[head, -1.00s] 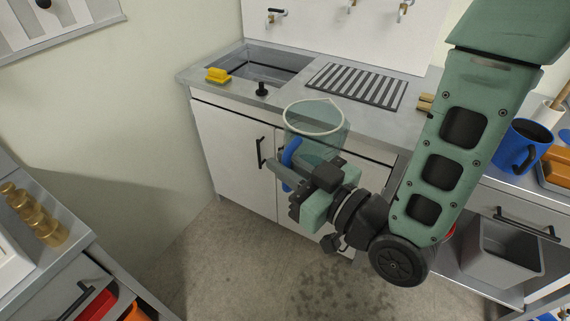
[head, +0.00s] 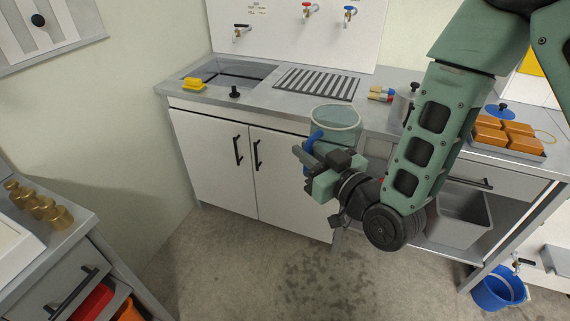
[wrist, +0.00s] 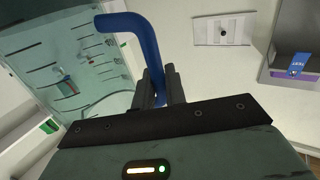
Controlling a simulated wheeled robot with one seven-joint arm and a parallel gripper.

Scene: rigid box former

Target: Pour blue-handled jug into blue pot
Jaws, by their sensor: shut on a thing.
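The clear jug (head: 336,124) has a blue handle (head: 312,141) and is held up in front of the counter, roughly upright with its rim on top. My gripper (head: 308,156) is shut on the handle. In the wrist view the blue handle (wrist: 150,50) runs down between the fingers (wrist: 160,88), and the clear jug wall (wrist: 70,62) with its markings is at the left. I cannot tell what the jug holds. The blue pot is not visible now; my arm covers the counter area left of the orange-block tray.
A sink (head: 232,76) and a striped drain mat (head: 316,84) are at the back. A steel pot (head: 402,106) stands partly behind my arm. A tray (head: 520,152) of orange blocks is at the right. A blue bucket (head: 498,288) is on the floor. Brass weights (head: 40,208) stand left.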

